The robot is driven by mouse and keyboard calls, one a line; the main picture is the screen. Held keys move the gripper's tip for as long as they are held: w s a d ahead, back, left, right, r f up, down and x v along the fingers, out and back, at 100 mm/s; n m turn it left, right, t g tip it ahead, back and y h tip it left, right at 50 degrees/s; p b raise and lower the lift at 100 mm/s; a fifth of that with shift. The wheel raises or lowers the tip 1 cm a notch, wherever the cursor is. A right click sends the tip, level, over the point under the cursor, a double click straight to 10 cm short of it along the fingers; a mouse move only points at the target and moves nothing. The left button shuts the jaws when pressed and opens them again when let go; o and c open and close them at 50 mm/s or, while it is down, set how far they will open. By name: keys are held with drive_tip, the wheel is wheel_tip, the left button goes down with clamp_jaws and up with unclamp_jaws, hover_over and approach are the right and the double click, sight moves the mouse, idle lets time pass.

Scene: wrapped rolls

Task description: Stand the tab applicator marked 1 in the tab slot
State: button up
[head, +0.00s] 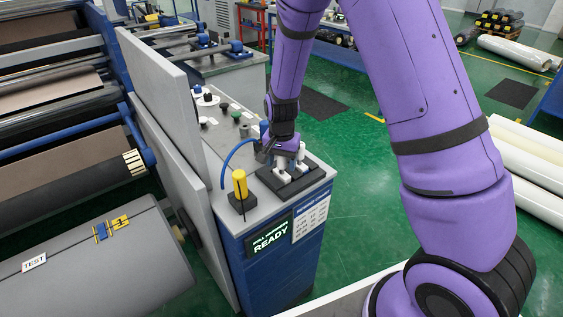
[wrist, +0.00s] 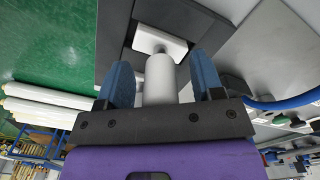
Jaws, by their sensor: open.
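My gripper (wrist: 162,80) is open, with its two blue fingers on either side of a white cylindrical handle (wrist: 160,75). The handle joins a white block (wrist: 158,41) at the black holder (wrist: 108,40); no number shows on it, so I cannot tell if it is the applicator marked 1. In the head view my gripper (head: 287,150) is low over the black holder (head: 297,183) on the grey console top, and white parts (head: 283,177) show below it. Another white part (wrist: 186,82) is partly hidden behind the right finger. I cannot identify the tab slot.
A yellow-handled tool (head: 240,184) stands on a small black base left of the holder. A blue hose (head: 227,163) curves beside it. The console's screen (head: 270,237) reads READY. A grey panel (head: 170,95) and a large roll (head: 100,262) marked TEST lie to the left.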

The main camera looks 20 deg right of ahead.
wheel_tip(320, 180, up, 10)
drive_tip(key=shift+r, duration=0.25)
idle(0.6)
drive_tip(key=shift+s+r, duration=0.1)
drive_tip(key=shift+r, duration=0.15)
drive_tip(key=s+d+r+n+t+y, duration=0.1)
drive_tip(key=s+d+r+n+t, duration=0.15)
drive_tip(key=s+r, duration=0.75)
drive_tip(key=s+d+r+n+t, duration=0.1)
drive_tip(key=s+d+r+n, duration=0.2)
drive_tip(key=s+r, duration=0.7)
drive_tip(key=s+d+r+n+t+h, duration=0.1)
drive_tip(key=s+r+n, duration=0.1)
drive_tip(key=s, duration=0.7)
drive_tip(key=shift+d+r+t, duration=0.15)
drive_tip(key=shift+d+t, duration=0.15)
drive_tip(key=shift+t, duration=0.05)
